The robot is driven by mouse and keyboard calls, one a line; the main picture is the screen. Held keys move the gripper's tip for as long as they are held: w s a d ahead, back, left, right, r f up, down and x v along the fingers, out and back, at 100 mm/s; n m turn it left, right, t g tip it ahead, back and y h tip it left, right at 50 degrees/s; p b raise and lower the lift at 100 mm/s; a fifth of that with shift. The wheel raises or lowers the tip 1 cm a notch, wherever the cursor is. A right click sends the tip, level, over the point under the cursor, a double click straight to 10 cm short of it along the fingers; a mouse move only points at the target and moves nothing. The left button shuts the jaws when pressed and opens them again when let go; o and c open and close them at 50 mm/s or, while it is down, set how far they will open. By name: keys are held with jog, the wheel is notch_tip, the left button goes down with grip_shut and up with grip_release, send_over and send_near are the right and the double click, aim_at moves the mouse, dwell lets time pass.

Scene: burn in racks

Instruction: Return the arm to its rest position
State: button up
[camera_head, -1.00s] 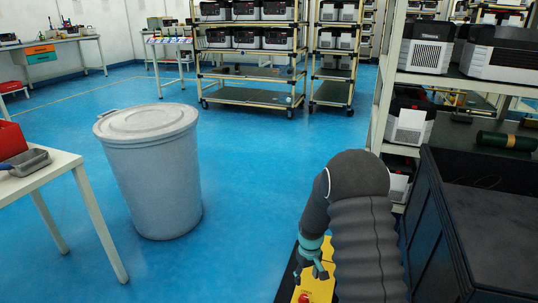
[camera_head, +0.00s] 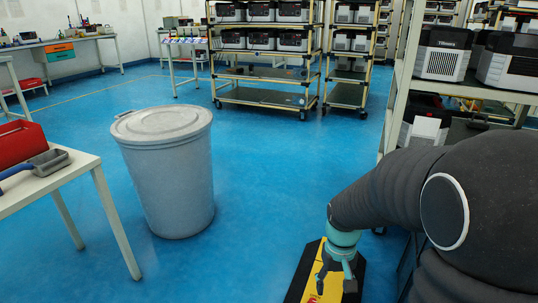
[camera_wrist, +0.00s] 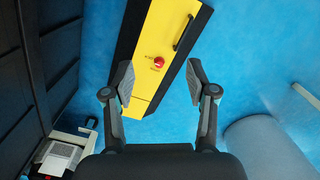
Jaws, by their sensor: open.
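My gripper (camera_head: 337,280) hangs at the end of my dark-sleeved arm, low in the right half of the head view. In the wrist view my gripper (camera_wrist: 160,85) has its two fingers spread wide apart with nothing between them. Below it is the yellow and black top of my base, with a red button. The arm is folded, and its large sleeved joint fills the lower right of the head view, hiding part of the shelf behind it.
A lidded grey bin (camera_head: 168,175) stands on the blue floor, left of the arm. A shelf rack (camera_head: 455,88) with printer-like units is at the right. Open floor lies between bin and racks.

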jog(key=s+r+t+p, duration=0.2)
jog(key=s+r, duration=0.5)
jog(key=r, duration=0.4)
jog(key=s+r+t+p, duration=0.3)
jog(key=s+r, duration=0.3)
jog(key=r, duration=0.5)
jog(key=shift+s+r+m+t, duration=0.3)
jog(key=shift+s+r+t, duration=0.1)
jog(key=shift+t, duration=0.3)
jog(key=shift+a, duration=0.1)
